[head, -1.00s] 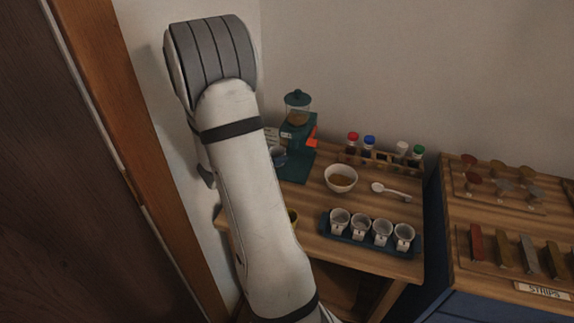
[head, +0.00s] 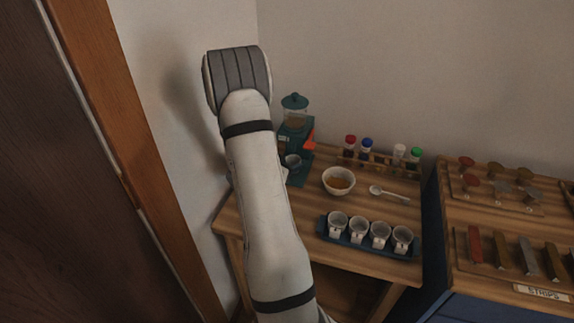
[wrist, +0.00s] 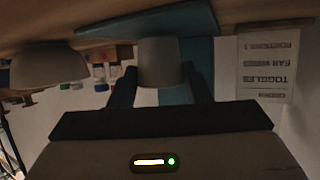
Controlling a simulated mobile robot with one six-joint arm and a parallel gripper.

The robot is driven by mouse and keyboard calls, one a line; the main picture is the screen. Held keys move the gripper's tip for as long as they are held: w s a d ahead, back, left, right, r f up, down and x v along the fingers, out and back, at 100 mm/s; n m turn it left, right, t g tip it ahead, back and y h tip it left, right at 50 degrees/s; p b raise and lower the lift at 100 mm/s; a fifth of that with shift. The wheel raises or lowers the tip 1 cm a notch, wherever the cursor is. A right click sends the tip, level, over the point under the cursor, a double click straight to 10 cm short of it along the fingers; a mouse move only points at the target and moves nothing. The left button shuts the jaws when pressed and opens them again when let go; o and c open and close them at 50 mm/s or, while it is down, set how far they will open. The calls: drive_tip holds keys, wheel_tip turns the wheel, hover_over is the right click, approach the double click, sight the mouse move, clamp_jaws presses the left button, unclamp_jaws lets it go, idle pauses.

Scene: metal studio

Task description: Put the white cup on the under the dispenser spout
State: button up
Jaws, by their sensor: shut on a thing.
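My gripper (wrist: 160,78) is shut on the white cup (wrist: 161,60), which looks grey in the shade between the two fingers in the wrist view. The wrist picture is upside down, with the table at its top. The teal dispenser (head: 293,127) stands at the back left of the table in the head view. The cup also shows there (head: 293,160), low in front of the dispenser and close to its base. My forearm hides the gripper in the head view. I cannot tell whether the cup touches the base, and the spout is not clear.
A white bowl (head: 339,181) stands right of the dispenser, with a white spoon (head: 388,194) beyond it. A blue tray (head: 340,239) of several small cups lies at the front. A rack of capped bottles (head: 367,151) is at the back. A wall is close on the left.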

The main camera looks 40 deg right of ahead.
drive_tip(key=shift+a+f, duration=0.1)
drive_tip(key=shift+f, duration=0.05)
drive_tip(key=shift+f, duration=0.15)
drive_tip(key=o, duration=1)
drive_tip(key=shift+a+r, duration=0.15)
drive_tip(key=shift+r, duration=0.15)
drive_tip(key=v, duration=1.1)
drive_tip(key=shift+a, duration=0.35)
